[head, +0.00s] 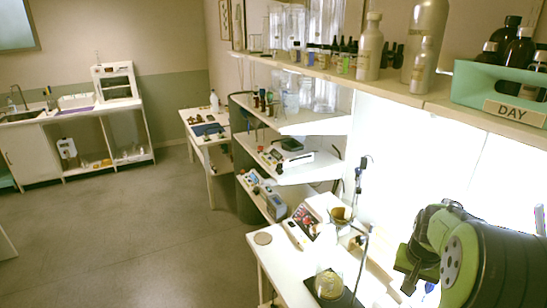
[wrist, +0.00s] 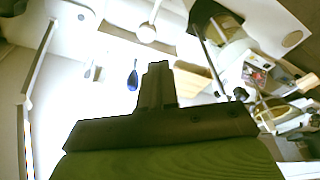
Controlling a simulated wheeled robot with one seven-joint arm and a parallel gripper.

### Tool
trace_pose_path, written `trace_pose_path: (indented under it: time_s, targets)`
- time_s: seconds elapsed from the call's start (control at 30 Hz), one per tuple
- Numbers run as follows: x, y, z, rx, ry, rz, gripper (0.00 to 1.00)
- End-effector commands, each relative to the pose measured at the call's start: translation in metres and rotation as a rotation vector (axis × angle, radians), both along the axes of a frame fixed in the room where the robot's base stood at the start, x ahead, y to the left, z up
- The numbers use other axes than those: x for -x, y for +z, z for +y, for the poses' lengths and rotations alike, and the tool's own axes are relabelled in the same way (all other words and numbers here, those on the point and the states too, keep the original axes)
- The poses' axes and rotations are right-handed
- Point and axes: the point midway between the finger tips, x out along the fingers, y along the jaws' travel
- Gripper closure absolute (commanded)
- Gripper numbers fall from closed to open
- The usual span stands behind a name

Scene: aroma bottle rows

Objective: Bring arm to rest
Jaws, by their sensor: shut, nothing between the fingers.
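My arm, green and black, shows at the lower right of the head view, raised in front of the bright wall panel. My gripper (wrist: 157,80) points up from the bottom of the wrist view. Its fingers are together and hold nothing. In the head view the arm's folded links make the fingertips hard to pick out. Below and left of the arm stands the white bench (head: 262,262).
A shelf (head: 430,98) with metal bottles (head: 369,48) and a green box marked DAY (head: 500,95) runs above the arm. On the bench are a flask (head: 328,284) and a red-white device (head: 308,221). Floor (head: 150,225) at left is clear.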

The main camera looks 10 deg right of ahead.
Motion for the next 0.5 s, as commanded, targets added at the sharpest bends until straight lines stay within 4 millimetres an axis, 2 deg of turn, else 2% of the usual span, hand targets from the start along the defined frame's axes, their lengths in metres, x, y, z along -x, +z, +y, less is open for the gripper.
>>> trace_pose_path:
  time_s: [0.03, 0.1, 0.23, 0.3, 0.4, 0.5]
  targets:
    - [0.004, 0.020, 0.028, 0.020, 0.061, -0.026, 1.00]
    - [0.020, 0.045, 0.070, 0.041, 0.148, -0.056, 1.00]
    - [0.066, 0.076, 0.138, 0.069, 0.305, -0.113, 1.00]
    - [0.097, 0.083, 0.169, 0.078, 0.390, -0.150, 1.00]
    - [0.142, 0.082, 0.202, 0.084, 0.500, -0.200, 1.00]
    - [0.175, 0.074, 0.220, 0.082, 0.584, -0.237, 1.00]
